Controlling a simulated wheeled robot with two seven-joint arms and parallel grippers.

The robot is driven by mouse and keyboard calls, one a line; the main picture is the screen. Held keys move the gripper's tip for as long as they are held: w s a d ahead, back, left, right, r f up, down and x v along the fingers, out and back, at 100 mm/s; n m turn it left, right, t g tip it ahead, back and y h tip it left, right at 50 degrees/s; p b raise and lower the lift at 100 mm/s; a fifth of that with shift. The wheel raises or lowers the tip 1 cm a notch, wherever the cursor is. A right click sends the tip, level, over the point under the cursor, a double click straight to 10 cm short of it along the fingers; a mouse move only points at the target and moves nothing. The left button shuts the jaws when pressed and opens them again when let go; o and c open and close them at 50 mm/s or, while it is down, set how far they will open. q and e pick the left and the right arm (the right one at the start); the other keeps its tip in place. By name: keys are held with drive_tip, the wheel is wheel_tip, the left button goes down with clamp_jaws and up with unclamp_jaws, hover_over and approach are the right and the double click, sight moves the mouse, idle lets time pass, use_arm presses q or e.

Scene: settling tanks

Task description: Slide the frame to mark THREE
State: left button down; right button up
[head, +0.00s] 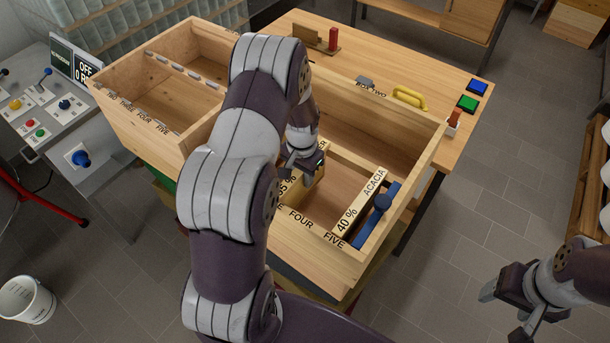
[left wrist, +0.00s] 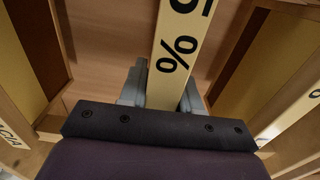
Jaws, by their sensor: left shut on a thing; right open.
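A wooden box in the head view has marks along its near wall (head: 272,238); FOUR, FIVE and the last letter of another word show, the rest hidden by my left arm. A frame with a pale top bar reading "5 %" (head: 288,190) stands inside, left of FOUR, partly hidden. My left gripper (head: 303,165) is shut on this bar; in the left wrist view its fingers (left wrist: 162,95) sit either side of the bar (left wrist: 178,50). A second frame, "40 % ACACIA" (head: 361,201), stands by FIVE. My right gripper (head: 504,312) is open and empty at lower right.
A blue bar with a round knob (head: 380,207) lies right of the acacia frame. Another box section (head: 165,85) with THREE, FOUR, FIVE stands left. A yellow handle (head: 409,98) and blue and green buttons (head: 468,103) are on the table behind. A control panel (head: 45,105) is at far left.

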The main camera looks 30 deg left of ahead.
use_arm(q)
drive_tip(key=shift+r, duration=0.1)
idle(0.3)
drive_tip(key=c, duration=0.7)
unclamp_jaws()
wheel_tip(320, 180, up, 12)
drive_tip(key=b, duration=0.3)
drive_tip(key=shift+d+r, duration=0.1)
drive_tip(key=shift+r, duration=0.2)
